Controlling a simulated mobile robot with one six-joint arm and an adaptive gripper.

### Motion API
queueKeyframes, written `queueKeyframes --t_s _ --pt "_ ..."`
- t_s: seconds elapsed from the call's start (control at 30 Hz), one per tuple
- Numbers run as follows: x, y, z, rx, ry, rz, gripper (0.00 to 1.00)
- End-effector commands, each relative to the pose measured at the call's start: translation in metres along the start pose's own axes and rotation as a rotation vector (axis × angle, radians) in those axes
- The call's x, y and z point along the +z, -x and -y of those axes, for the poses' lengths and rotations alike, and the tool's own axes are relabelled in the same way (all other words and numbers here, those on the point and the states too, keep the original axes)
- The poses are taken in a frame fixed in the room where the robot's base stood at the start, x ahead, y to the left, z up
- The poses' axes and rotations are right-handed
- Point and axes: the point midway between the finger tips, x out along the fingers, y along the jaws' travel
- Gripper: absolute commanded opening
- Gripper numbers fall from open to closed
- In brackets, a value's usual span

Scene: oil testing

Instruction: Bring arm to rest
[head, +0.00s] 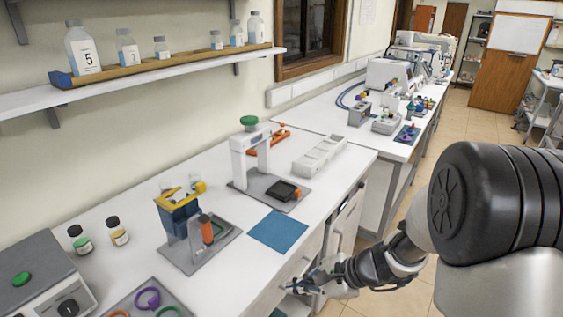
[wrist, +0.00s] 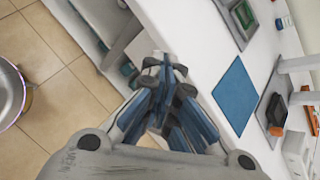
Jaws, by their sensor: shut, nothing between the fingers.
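My gripper (head: 292,284) is in the head view at the lower middle, in front of the bench's front edge and below the level of its top. My arm reaches to it from the right side. In the wrist view the gripper's blue-grey fingers (wrist: 163,78) are brought together and hold nothing. The white bench top (head: 215,295) lies just beyond the fingers, with a flat blue mat (head: 278,231) near its edge. The mat also shows in the wrist view (wrist: 236,95).
A blue and yellow device (head: 178,215) and a white stand with a green knob (head: 250,155) stand on the bench. A hotplate-like unit (head: 40,275) is at the left. A shelf (head: 30,100) with bottles is on the wall. Tiled floor (wrist: 40,55) is open beside the bench.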

Motion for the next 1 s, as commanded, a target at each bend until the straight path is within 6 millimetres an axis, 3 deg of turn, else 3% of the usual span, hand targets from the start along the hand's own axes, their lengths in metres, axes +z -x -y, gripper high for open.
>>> queueKeyframes --t_s 0.03,0.2,0.4,0.7,0.83,1.0 --pt "0.022 0.017 -0.003 0.023 0.114 -0.01 0.0" --pt "0.073 0.066 -0.033 0.13 0.471 -0.063 0.0" --pt "0.102 0.123 -0.077 0.262 0.865 -0.183 0.0" --pt "0.101 0.204 -0.131 0.459 1.34 -0.46 0.0" --pt "0.096 0.227 -0.142 0.516 1.447 -0.557 0.0" --pt "0.091 0.24 -0.146 0.551 1.499 -0.611 0.0"
